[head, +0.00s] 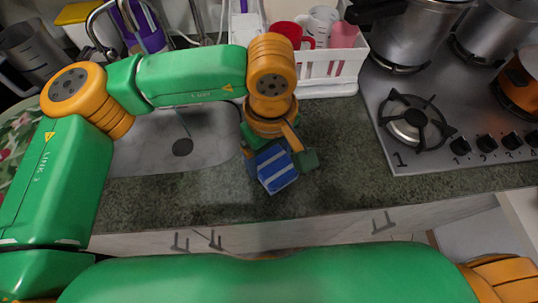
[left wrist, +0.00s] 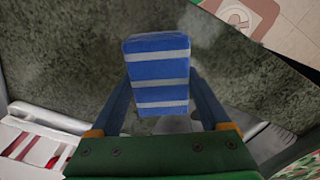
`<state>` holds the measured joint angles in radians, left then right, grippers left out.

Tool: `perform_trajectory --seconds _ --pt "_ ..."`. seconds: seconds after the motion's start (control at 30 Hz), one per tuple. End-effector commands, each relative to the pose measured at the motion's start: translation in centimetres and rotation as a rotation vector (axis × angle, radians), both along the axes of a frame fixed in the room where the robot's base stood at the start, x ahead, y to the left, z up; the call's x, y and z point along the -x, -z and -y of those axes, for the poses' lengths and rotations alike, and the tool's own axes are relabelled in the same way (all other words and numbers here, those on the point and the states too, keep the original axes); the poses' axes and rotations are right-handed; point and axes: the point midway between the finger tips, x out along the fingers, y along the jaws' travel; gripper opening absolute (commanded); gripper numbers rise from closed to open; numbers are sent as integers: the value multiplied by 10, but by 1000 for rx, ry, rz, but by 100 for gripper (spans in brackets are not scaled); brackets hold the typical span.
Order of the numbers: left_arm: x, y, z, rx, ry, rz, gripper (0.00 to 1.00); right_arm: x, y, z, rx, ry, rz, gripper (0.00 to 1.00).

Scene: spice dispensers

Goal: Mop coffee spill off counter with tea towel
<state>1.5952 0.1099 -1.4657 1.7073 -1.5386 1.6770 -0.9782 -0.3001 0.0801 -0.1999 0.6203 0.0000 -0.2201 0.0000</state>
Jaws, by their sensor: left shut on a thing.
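The tea towel (head: 277,169) is a small folded blue block with pale stripes. My left gripper (head: 281,158) is shut on it, over the dark speckled counter (head: 345,165) just right of the sink. In the left wrist view the towel (left wrist: 157,75) sits between the two blue fingers of my left gripper (left wrist: 162,103). I cannot tell whether the towel touches the counter. I cannot make out a coffee spill; the gripper and towel hide part of the surface. My right gripper is not in view.
The sink (head: 150,150) lies left of the towel. A white rack (head: 335,80) with red and white cups stands behind. The gas stove (head: 450,110) with steel pots (head: 415,40) is at the right. The counter between towel and stove is clear, with drawers (head: 370,220) below its front edge.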

Motion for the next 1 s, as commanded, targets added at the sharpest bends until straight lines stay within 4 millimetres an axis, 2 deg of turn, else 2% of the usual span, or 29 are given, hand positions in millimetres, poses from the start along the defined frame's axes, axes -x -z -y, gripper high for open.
perform_trajectory --seconds 0.1,0.43,1.0 --pt "2 -14 1 1 -2 1 36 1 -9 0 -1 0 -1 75" --pt "6 -41 2 0 -6 0 36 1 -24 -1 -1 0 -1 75" --pt "7 -42 2 0 -7 0 36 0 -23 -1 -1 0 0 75"
